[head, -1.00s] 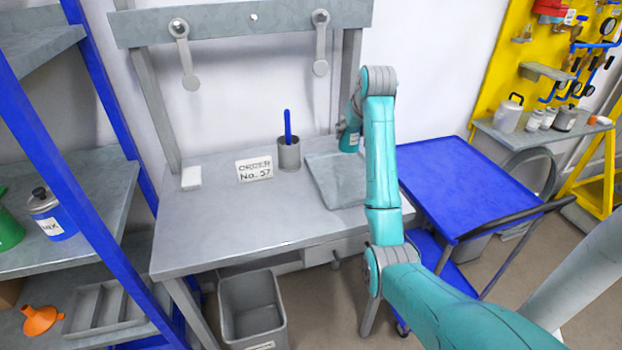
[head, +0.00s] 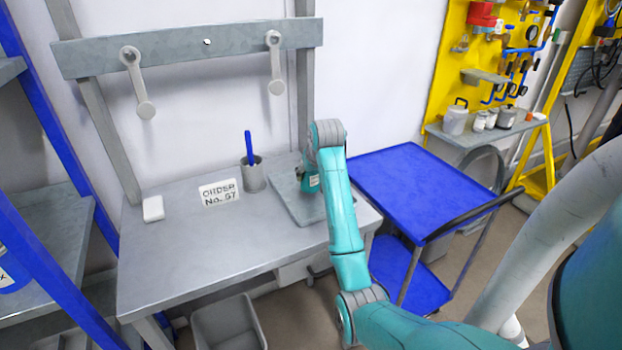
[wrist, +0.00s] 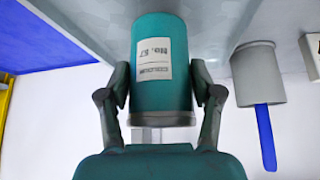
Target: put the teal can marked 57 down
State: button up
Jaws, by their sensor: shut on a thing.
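The teal can (wrist: 180,92) has a white label reading No. 57, upside down in the wrist view. My gripper (wrist: 160,80) is shut on it, one finger on each side. In the head view the can (head: 313,183) shows partly behind my arm, over the right part of the grey board (head: 290,205) on the workbench. In the wrist view the can's base end is close to the grey surface. I cannot tell whether it touches.
A white block (head: 153,209) lies farther left. The bench's (head: 190,250) front is clear. A blue cart (head: 415,190) stands right.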

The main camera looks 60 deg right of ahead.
jog(key=shift+f, duration=0.85)
jog(key=shift+f, duration=0.2)
jog(key=o, duration=1.4)
